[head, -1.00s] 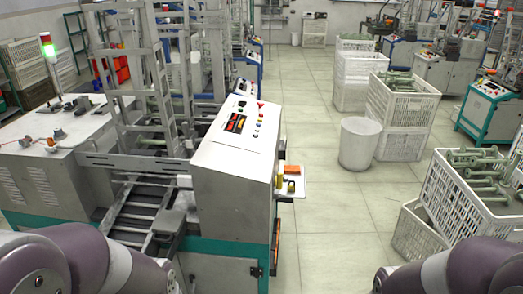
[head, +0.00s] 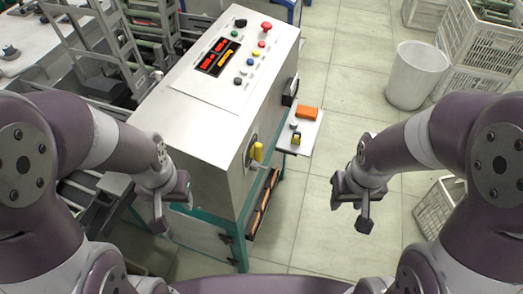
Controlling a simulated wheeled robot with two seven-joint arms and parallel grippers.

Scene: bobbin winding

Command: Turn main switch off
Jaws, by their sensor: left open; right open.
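A white machine cabinet (head: 200,125) stands in the middle of the head view, its sloped top carrying a control panel (head: 232,62). On its right side is a switch with a yellow handle (head: 257,152) on a grey plate, which looks like the main switch. The handle looks roughly upright; its exact setting is hard to read. My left gripper (head: 174,207) is open and empty, in front of the cabinet and left of the handle. My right gripper (head: 350,207) is open and empty, over the floor to the right of the handle. Neither touches the switch.
A small side shelf (head: 307,136) with an orange block (head: 307,113) juts from the cabinet just beyond the handle. A white bin (head: 412,76) and white crates (head: 487,50) stand to the right.

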